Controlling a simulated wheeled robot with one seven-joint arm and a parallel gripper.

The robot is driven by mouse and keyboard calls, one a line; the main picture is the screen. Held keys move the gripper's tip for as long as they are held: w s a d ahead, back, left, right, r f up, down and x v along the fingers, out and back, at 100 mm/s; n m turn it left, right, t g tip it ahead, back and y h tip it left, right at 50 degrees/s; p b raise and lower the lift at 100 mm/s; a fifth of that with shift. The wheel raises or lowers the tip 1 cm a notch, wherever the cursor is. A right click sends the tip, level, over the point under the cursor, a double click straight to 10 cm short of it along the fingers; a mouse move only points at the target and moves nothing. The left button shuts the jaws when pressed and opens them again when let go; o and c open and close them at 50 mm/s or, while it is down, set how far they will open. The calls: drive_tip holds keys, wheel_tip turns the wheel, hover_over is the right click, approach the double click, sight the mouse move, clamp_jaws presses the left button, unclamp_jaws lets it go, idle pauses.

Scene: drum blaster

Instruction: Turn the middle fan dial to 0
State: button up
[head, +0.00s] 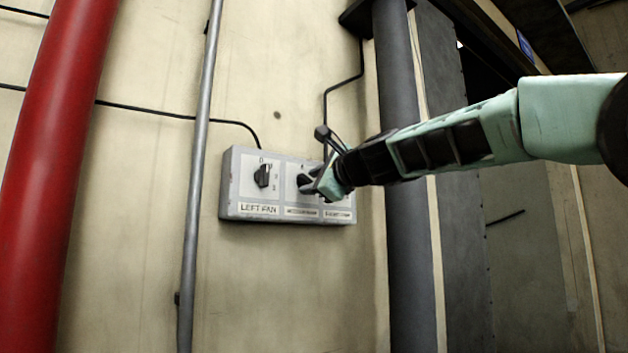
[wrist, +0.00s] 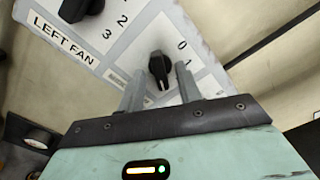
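The grey switch box (head: 228,190) is fixed to the wall. Its middle fan dial (head: 304,181) is a black knob partly covered by my gripper (head: 318,186) in the head view. In the wrist view the dial (wrist: 158,66) shows between my two open fingers (wrist: 160,82), one on each side. I cannot tell whether they touch it. Its white mark points down in the picture, away from the printed 0 and 1 at its upper right. The number it points at cannot be read. The middle label is partly hidden.
The left fan dial (head: 262,176) sits beside it over a "LEFT FAN" label. The right dial is hidden behind my gripper. A thin grey pipe (head: 196,180) and a red pipe (head: 48,170) stand left. A dark column (head: 405,250) stands right.

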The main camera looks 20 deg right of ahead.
clamp_jaws()
drive_tip(key=n+b, duration=1)
drive_tip(key=n, duration=1.3)
drive_tip(key=shift+n, duration=0.4)
idle(0.3)
unclamp_jaws()
